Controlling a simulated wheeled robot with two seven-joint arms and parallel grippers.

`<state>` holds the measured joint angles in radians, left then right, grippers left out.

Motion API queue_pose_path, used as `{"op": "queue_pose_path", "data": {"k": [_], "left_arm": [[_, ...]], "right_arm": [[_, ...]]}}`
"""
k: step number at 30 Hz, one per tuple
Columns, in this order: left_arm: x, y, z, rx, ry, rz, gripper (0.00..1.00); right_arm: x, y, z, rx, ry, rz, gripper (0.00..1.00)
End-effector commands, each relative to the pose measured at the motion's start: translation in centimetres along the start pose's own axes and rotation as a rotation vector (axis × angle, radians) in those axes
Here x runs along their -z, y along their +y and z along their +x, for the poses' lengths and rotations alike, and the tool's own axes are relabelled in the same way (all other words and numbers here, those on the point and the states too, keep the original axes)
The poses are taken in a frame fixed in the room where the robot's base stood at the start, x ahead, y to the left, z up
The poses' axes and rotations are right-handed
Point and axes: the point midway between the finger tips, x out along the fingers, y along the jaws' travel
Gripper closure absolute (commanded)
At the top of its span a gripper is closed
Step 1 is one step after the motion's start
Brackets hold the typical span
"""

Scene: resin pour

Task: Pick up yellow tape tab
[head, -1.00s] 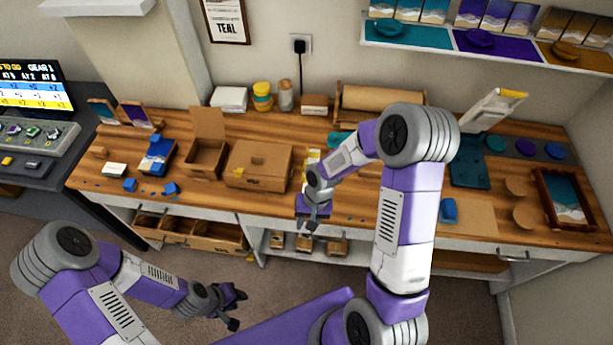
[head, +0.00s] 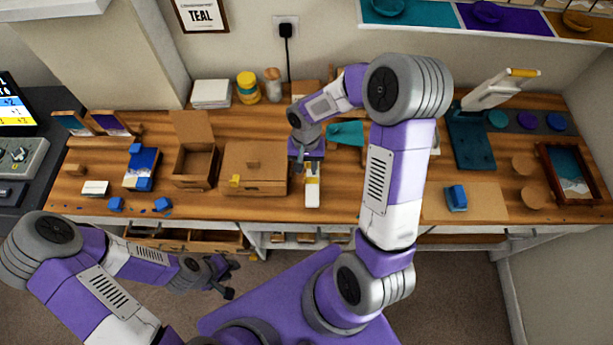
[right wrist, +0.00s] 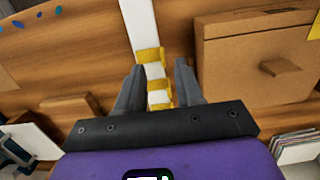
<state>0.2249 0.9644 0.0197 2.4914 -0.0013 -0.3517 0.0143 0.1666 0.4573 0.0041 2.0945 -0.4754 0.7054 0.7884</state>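A white strip-like holder with yellow tape pieces (head: 312,191) lies on the wooden bench, right of the cardboard box. In the right wrist view its white body (right wrist: 140,25) runs up between my fingers. One yellow tab (right wrist: 150,56) sits between the fingertips, and more yellow shows lower down. My right gripper (head: 309,160) is above the holder, pointing down; in the right wrist view its fingers (right wrist: 160,66) are apart, one on each side of the yellow. Contact cannot be told. My left gripper (head: 234,279) is open and empty, in front of the bench.
The closed cardboard box (head: 262,185) stands close left of my right gripper, with a yellow piece (head: 235,180) on it. An open box (head: 194,178) is further left. A teal item (head: 346,133) lies behind right. A blue block (head: 456,198) is on a tan mat (head: 487,202).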

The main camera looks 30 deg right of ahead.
Motion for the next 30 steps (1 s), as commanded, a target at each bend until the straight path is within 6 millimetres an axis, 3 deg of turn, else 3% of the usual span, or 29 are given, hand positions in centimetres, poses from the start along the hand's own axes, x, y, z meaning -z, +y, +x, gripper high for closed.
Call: {"op": "queue_pose_path", "data": {"k": [3,7,16,23,30], "left_arm": [[0.0,-0.1,0.3,0.0,0.0,0.0,0.67],[0.1,-0.2,0.5,0.0,0.001,0.0,0.67],[0.1,-0.2,0.5,0.0,0.001,0.0,0.67],[0.1,-0.2,0.5,0.0,0.001,0.0,0.67],[0.1,-0.2,0.5,0.0,0.001,0.0,0.67]], "right_arm": [[0.0,-0.2,2.2,-0.002,-0.005,-0.002,0.64],[0.1,-0.2,3.6,-0.001,-0.003,-0.001,0.64],[0.1,-0.2,4.0,0.001,0.0,0.0,0.64],[0.1,-0.2,4.0,0.001,0.0,-0.001,0.99],[0.1,-0.2,3.9,0.001,0.0,-0.001,1.0]]}}
